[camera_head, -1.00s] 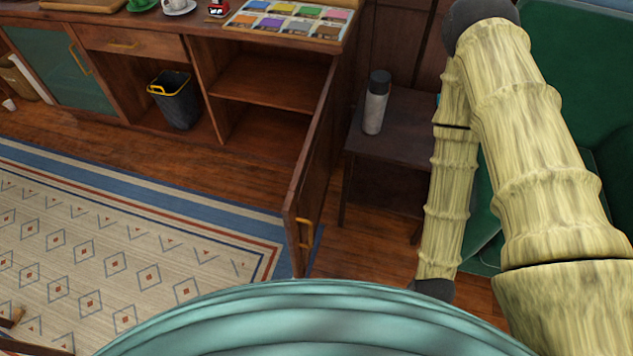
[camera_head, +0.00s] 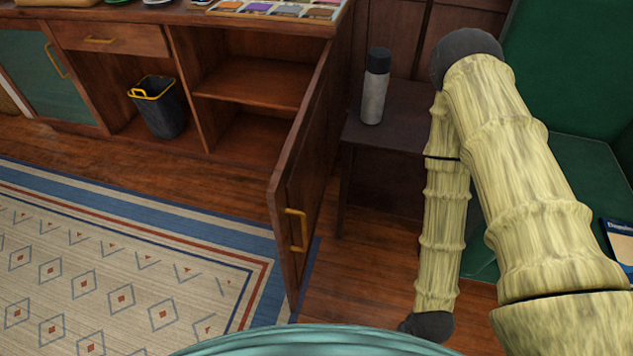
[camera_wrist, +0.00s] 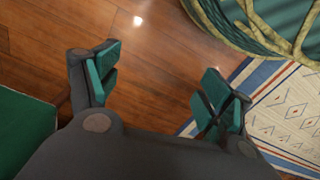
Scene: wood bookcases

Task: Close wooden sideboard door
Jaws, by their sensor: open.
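The wooden sideboard (camera_head: 183,152) stands along the back left in the head view. Its right door (camera_head: 310,160) stands wide open, swung out toward me, with a yellow handle (camera_head: 296,230) near its free edge. The compartment behind it shows two bare shelf spaces. My gripper (camera_wrist: 155,88) shows in the wrist view with its green-padded fingers spread apart and nothing between them, above the wooden floor. In the head view my arm is to the right of the door, apart from it; the gripper itself is not visible there.
A small dark table (camera_head: 400,128) with a grey bottle (camera_head: 375,86) stands right of the door. A green armchair (camera_head: 575,130) is at the right. A black bin (camera_head: 158,105) sits in the sideboard's open bay. A patterned rug (camera_head: 120,270) covers the floor at left.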

